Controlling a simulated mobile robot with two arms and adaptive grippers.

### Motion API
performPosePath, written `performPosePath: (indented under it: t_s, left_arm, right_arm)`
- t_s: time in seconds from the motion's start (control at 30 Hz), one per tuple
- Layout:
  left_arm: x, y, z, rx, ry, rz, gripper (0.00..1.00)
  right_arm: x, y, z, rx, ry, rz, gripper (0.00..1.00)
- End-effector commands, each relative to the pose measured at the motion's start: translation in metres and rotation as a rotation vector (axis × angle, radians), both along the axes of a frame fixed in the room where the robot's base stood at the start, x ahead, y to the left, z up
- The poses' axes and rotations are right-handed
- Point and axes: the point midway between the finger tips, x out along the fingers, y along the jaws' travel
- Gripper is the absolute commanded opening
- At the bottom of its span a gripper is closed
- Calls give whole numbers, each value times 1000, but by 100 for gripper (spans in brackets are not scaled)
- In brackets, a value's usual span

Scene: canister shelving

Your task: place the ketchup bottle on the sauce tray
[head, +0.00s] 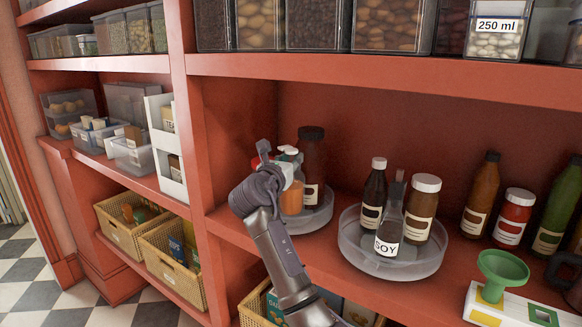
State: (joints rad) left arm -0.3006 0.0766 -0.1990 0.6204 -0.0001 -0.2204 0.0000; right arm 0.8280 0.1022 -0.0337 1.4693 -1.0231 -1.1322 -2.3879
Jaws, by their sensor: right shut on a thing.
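My right gripper (284,172) reaches over the left clear round tray (318,221) on the middle shelf. It is shut on a bottle that the gripper and wrist largely hide. A red patch (258,162) shows beside the fingers and may be the ketchup bottle; an orange bottle body (292,198) shows just below them. I cannot tell which of these is held, or whether it touches the tray. A tall dark brown bottle (312,160) and a pale pump-topped bottle (291,154) stand there too. My left gripper is not in view.
A second round tray (431,262) holds dark bottles and a SOY bottle (389,233). Right of it stand a brown bottle (480,195), a red jar (512,219), a green bottle (556,210) and a green funnel (502,268). A red upright (196,150) is close left of my gripper.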

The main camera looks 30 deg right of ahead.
Motion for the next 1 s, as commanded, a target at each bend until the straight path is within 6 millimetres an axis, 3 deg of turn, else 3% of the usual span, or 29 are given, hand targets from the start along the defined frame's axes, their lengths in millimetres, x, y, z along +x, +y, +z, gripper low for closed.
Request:
performPosePath:
  t_s: [0.2,0.57,0.6,0.7,0.73,1.0]
  left_arm:
    - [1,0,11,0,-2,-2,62]
    - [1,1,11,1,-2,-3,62]
    - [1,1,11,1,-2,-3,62]
    - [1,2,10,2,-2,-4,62]
    - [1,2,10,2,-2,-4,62]
    - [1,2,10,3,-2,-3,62]
  right_arm:
    - [0,0,-24,-1,0,0,0]
    - [0,0,-28,-2,0,0,0]
    - [0,0,-30,0,2,0,32]
    - [0,0,-30,0,2,0,49]
    - [0,0,-30,0,2,0,52]
    - [0,-1,-29,0,1,0,52]
